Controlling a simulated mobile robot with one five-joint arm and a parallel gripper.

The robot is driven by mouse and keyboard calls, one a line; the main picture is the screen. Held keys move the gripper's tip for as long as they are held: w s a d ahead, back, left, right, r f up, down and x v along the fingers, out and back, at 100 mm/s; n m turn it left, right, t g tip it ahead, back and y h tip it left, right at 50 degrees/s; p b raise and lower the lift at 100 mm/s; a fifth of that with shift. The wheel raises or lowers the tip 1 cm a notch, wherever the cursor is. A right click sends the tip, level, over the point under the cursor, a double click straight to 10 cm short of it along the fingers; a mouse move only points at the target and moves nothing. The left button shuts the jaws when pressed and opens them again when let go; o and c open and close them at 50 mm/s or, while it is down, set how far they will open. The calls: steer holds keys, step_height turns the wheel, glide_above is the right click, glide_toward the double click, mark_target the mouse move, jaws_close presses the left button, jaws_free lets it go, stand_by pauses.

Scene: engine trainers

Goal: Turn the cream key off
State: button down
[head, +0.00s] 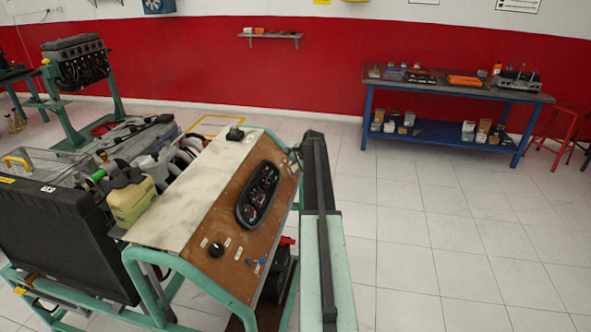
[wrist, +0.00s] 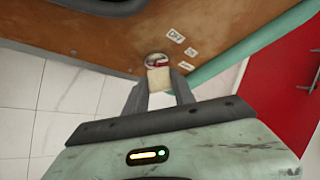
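The cream key (wrist: 159,78) sits in a round switch (wrist: 158,60) on the brown panel (wrist: 110,35), in the wrist view. Some red shows at the switch, beside the key's top. Small white labels, one reading OFF (wrist: 176,37), lie to the upper right of the switch. My gripper (wrist: 160,82) has one dark finger on each side of the key. The key's head fills the space between the fingertips, and they look closed against it. In the head view my arm rises at the panel's right edge, and I cannot make out the key or the fingertips there.
A green frame tube (wrist: 225,60) runs close by on the right. A blue workbench (head: 455,90) stands far off; the floor between is clear.

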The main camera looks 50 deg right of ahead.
steer(key=shift+a, duration=0.45)
steer(key=shift+d, duration=0.3)
steer(key=shift+s+f+n+t+b, duration=0.3)
steer(key=shift+n+t+b, duration=0.3)
steer(key=shift+n+b, duration=0.4)
steer(key=n+t+b, duration=0.2)
steer(key=n+b, duration=0.1)
steer(key=shift+d+f, duration=0.1)
steer(key=shift+n+t+b, duration=0.6)
steer(key=shift+n+b, duration=0.4)
steer(key=shift+r, duration=0.2)
steer(key=shift+d, duration=0.1)
steer(key=c, duration=1)
jaws_free()
steer(key=shift+c, duration=0.2)
